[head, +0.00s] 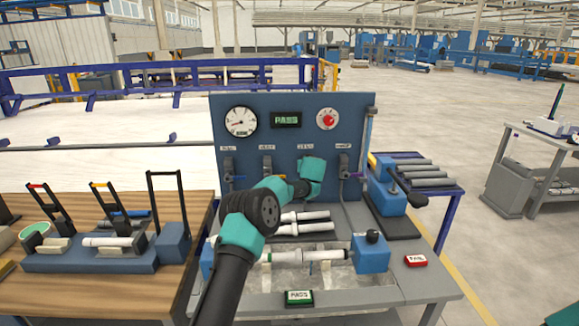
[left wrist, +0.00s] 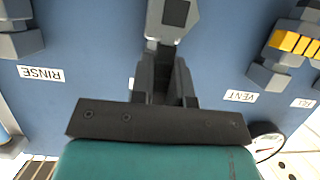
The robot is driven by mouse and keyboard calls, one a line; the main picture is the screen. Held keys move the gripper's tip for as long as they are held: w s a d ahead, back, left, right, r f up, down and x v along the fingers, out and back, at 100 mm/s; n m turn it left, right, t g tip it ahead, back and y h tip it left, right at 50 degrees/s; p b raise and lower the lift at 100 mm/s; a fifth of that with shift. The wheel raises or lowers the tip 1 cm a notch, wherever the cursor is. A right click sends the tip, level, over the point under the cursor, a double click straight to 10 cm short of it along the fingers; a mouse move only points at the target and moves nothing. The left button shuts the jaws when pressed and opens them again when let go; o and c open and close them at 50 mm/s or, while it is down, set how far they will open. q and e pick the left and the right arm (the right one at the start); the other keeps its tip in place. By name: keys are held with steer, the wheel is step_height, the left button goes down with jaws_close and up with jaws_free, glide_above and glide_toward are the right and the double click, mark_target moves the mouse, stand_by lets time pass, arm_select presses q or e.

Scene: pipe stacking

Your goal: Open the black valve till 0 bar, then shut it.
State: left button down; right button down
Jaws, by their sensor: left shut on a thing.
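A blue test panel (head: 285,105) carries a white round gauge (head: 241,121), a display (head: 286,119) reading PASS and a red round dial (head: 328,119). The gauge needle points left; its numbers are too small to read. Several valves sit in a row below. My left gripper (left wrist: 165,72) is shut on the dark handle of the black valve (left wrist: 176,12), between the labels RINSE (left wrist: 41,74) and VENT (left wrist: 240,96). In the head view the teal gripper (head: 311,175) hides this valve. My right gripper is not in view.
A yellow valve (head: 267,167) is to the left of the gripper and another valve (head: 343,168) to the right. Pale pipes (head: 304,228) lie on the bench below my arm.

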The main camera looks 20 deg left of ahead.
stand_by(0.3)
arm_select(q)
steer(key=c, duration=1.1)
jaws_free()
steer(key=shift+s, duration=0.1)
steer(key=v, duration=1.7)
steer(key=shift+s, duration=0.15)
